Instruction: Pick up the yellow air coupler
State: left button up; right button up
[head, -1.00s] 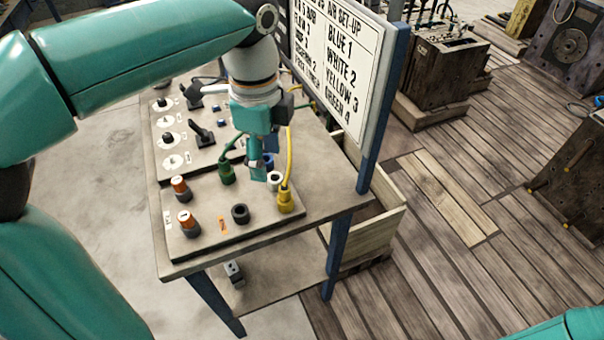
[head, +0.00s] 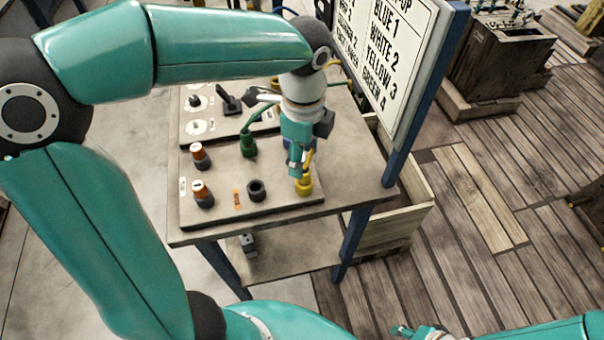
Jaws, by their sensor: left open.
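The yellow air coupler (head: 305,187) stands on the panel on the table, near its right front edge. My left gripper (head: 298,172) points down right at the coupler and covers its upper part and most of its yellow hose. The gripper is open. I cannot tell whether its fingers touch or straddle the coupler. Part of my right gripper (head: 404,331) shows at the bottom edge, away from the table; whether it is open or shut does not show.
The green coupler (head: 248,147) with its hose and an empty black socket (head: 256,190) are left of the yellow coupler. Two orange-topped knobs (head: 203,194) stand further left. A set-up sign (head: 390,55) on a blue post rises at the right. A wooden crate (head: 400,226) stands below.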

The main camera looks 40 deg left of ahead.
aim_at(306, 168)
pick_arm(q)
jog(key=shift+w+d+f, duration=0.1)
jog(key=shift+f, duration=1.35)
jog(key=shift+w+d+f, duration=0.1)
jog(key=shift+f, duration=1.35)
grip_shut()
